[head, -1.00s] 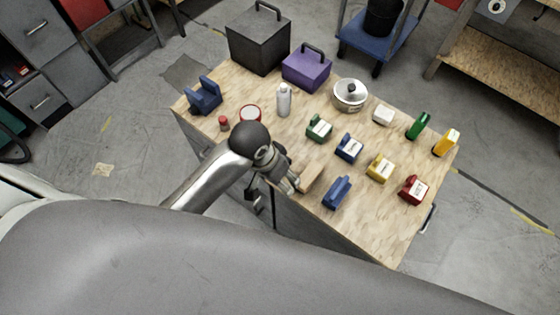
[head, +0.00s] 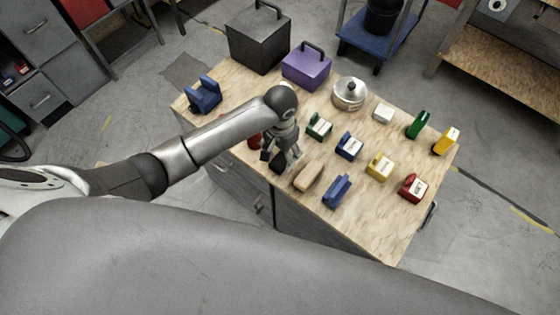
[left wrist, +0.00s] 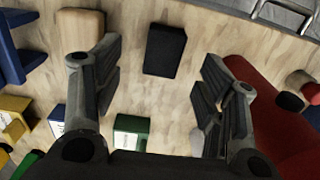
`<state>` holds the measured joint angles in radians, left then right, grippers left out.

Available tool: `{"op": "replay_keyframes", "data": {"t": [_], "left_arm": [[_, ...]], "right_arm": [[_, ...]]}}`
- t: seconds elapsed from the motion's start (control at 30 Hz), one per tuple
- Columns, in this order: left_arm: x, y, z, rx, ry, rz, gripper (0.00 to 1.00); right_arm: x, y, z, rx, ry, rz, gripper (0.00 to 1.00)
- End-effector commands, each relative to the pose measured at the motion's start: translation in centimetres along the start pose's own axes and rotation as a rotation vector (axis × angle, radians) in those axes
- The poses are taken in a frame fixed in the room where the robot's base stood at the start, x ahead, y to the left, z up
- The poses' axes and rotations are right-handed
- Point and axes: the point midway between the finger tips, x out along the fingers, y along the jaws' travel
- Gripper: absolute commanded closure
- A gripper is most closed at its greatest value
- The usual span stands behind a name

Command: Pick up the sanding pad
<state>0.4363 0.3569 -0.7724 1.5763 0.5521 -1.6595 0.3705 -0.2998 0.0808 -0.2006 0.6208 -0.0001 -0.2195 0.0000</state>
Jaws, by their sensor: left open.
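A dark rectangular block, which looks like the sanding pad, lies on the wooden worktop near its front edge in the head view (head: 277,166). It shows whole in the left wrist view (left wrist: 165,50). My left gripper (head: 280,156) is above the worktop just behind this block, pointing down. In the left wrist view its fingers (left wrist: 160,68) are spread wide with nothing between them. The block appears beyond the fingertips, between their lines and apart from both. My right gripper is not in view.
A tan block (head: 308,176) lies close to the dark block, and a blue item (head: 337,190) beside it. A red object (head: 254,142) is on the gripper's other side.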

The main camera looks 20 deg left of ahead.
Motion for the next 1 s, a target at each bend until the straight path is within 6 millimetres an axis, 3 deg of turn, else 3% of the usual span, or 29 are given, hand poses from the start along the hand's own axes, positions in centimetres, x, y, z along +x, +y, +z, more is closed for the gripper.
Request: {"op": "replay_keyframes", "data": {"t": [0.23,0.6,0.87,1.0], "left_arm": [[1.6,-0.2,-0.1,-0.001,0.000,-0.001,0.35],[5.7,-0.6,-0.5,0.000,0.001,-0.001,0.35],[6.0,-0.6,-0.5,0.001,0.002,-0.001,0.35],[6.0,-0.6,-0.5,0.001,0.002,-0.001,0.49]], "right_arm": [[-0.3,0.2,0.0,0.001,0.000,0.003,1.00],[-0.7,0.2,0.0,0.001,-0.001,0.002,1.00],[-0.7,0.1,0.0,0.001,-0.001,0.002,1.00],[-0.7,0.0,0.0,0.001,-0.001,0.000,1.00]]}}
